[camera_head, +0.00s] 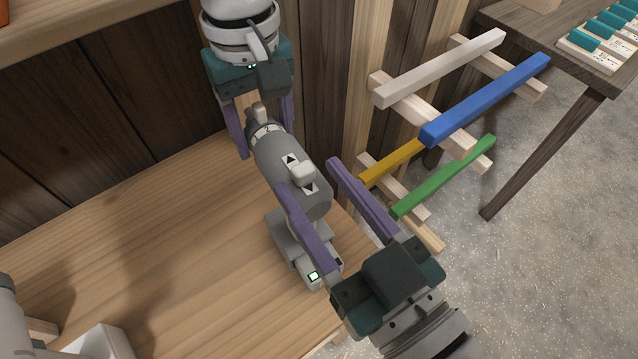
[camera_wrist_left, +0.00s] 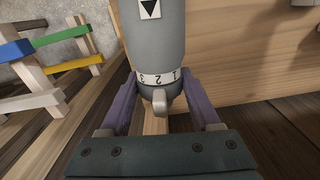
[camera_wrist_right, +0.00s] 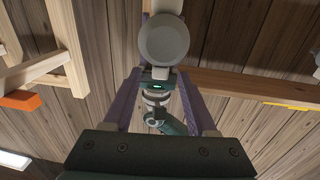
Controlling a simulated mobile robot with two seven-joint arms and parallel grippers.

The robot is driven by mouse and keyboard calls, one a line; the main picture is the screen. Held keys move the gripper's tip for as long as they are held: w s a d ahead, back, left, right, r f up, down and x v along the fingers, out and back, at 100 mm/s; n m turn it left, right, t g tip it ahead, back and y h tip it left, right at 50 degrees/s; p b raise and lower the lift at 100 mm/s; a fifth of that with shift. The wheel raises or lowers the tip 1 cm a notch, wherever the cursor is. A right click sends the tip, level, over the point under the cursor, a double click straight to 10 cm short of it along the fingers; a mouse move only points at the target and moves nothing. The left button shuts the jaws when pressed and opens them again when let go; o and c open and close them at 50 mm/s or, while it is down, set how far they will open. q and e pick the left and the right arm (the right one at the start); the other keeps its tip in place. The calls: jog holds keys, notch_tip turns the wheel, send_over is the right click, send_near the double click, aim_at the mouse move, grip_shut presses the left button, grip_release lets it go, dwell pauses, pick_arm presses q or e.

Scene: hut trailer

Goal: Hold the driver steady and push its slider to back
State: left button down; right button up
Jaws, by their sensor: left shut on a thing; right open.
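The grey driver (camera_head: 275,150) is held above the wooden bench, with its numbered collar (camera_wrist_left: 160,78) toward my left gripper. Its pale slider (camera_head: 300,172) sits on the upper side of the body, between two arrow marks. The driver's base (camera_head: 298,258) with a green light hangs below. My left gripper (camera_head: 264,138) is shut on the driver's front end, one finger on each side. My right gripper (camera_head: 306,176) is open, its fingers spread across the driver's rear half near the slider. The right wrist view shows the round rear end (camera_wrist_right: 164,42) near its fingers; contact is unclear.
The wooden bench top (camera_head: 150,235) is mostly clear at left; a white box (camera_head: 100,343) is at its lower edge. At right a wooden rack carries white, blue (camera_head: 485,100), yellow and green (camera_head: 445,177) bars. A dark table (camera_head: 535,45) stands behind.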

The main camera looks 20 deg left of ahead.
jog(key=v, duration=1.1)
jog(key=shift+s+d, duration=0.2)
jog(key=shift+d, duration=0.1)
pick_arm(q)
jog(key=shift+c, duration=0.2)
grip_release()
